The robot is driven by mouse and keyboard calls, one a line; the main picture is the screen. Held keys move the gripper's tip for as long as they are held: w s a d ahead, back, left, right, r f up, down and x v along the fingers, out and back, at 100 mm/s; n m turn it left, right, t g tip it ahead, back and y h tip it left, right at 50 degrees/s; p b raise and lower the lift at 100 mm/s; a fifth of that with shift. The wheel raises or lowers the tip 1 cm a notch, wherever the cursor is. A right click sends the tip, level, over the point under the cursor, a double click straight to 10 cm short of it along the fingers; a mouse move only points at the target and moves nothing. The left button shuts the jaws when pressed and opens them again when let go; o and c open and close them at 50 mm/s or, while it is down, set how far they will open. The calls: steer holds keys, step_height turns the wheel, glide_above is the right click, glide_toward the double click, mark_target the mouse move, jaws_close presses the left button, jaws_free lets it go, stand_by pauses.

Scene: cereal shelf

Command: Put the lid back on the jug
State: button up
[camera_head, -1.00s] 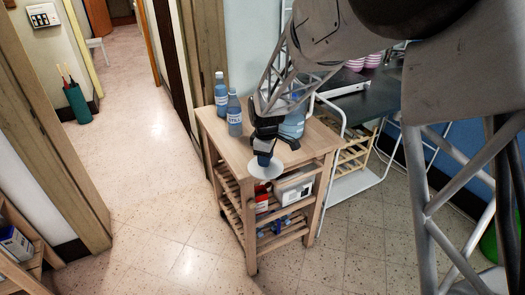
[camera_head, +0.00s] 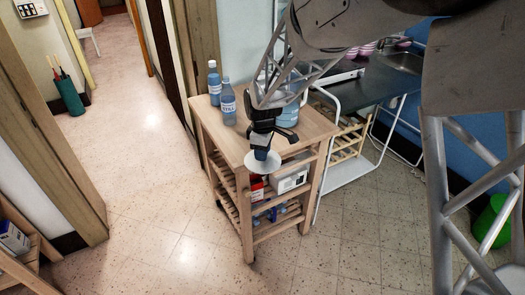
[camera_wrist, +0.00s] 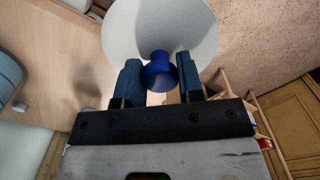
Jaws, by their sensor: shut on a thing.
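My gripper (camera_head: 262,152) is shut on the blue knob of the white round lid (camera_head: 263,165), just in front of the cart's near edge in the head view. In the wrist view the lid (camera_wrist: 188,32) spreads beyond my fingertips (camera_wrist: 157,76), with its knob (camera_wrist: 158,72) between them. The blue jug (camera_head: 288,113) stands on the wooden cart top, partly hidden behind my arm. Its side also shows at the left edge of the wrist view (camera_wrist: 8,75). Its opening is hidden.
Two blue bottles (camera_head: 229,103) (camera_head: 214,82) stand at the cart top's (camera_head: 225,140) left rear. Boxes (camera_head: 290,178) lie on the shelf below. A dark counter (camera_head: 375,72) with a sink stands behind to the right. The floor left of the cart is clear.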

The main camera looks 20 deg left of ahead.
steer(key=w+r, duration=0.6)
steer(key=w, duration=0.5)
steer(key=w+r, duration=0.7)
steer(key=w, duration=0.4)
steer(key=w+r+n, duration=0.1)
steer(key=w+r, duration=0.6)
steer(key=w, duration=0.4)
steer(key=shift+d, duration=0.35)
steer(key=shift+f, duration=0.2)
steer(key=shift+f, duration=1.75)
steer(key=shift+f, duration=0.2)
stand_by(0.8)
steer(key=o, duration=1.5)
steer(key=shift+r, duration=0.2)
